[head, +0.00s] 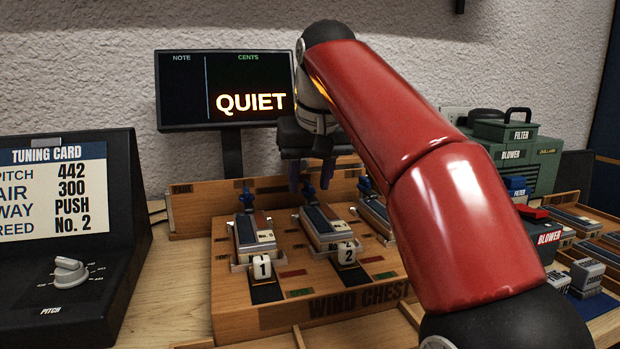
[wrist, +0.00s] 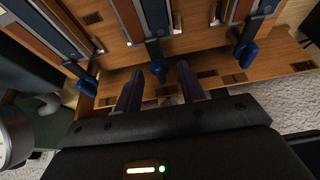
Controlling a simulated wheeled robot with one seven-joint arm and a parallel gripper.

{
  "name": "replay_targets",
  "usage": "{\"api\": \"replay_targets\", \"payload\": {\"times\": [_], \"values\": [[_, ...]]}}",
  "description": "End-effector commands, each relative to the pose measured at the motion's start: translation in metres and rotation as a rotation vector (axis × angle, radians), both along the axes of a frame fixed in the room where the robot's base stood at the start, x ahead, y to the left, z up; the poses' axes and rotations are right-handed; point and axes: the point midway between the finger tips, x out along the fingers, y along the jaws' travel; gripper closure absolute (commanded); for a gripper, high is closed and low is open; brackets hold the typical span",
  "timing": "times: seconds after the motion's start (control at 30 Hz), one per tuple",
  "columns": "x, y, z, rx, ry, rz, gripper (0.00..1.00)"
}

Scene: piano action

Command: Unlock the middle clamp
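The middle clamp (head: 309,191) is a blue-handled lever at the back end of the middle reed block (head: 328,228), the one by key 2. In the wrist view, its blue handle (wrist: 158,70) shows between and just beyond my purple fingertips. My gripper (head: 311,180) is open above the back of the wind chest, with one finger on each side of the handle. The wrist view shows my gripper (wrist: 160,70) with a gap between its fingers and nothing held. Whether a finger touches the handle I cannot tell.
The left clamp (head: 247,193) and right clamp (head: 365,184) flank the middle one. A wooden back rail (head: 190,207) and the display reading QUIET (head: 225,90) stand behind. The wind chest (head: 240,318) carries the reed blocks. The green blower (head: 510,155) is at right.

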Motion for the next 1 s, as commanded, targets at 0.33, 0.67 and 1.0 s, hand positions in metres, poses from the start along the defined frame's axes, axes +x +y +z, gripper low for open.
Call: {"api": "replay_targets", "payload": {"times": [0.33, 0.67, 1.0], "values": [[-0.0001, 0.0001, 0.0003, 0.000, 0.000, 0.000, 1.00], [-0.0002, -0.0008, 0.0017, 0.001, 0.001, 0.042, 1.00], [0.0008, -0.0036, 0.0042, 0.000, 0.001, 0.269, 1.00]]}}
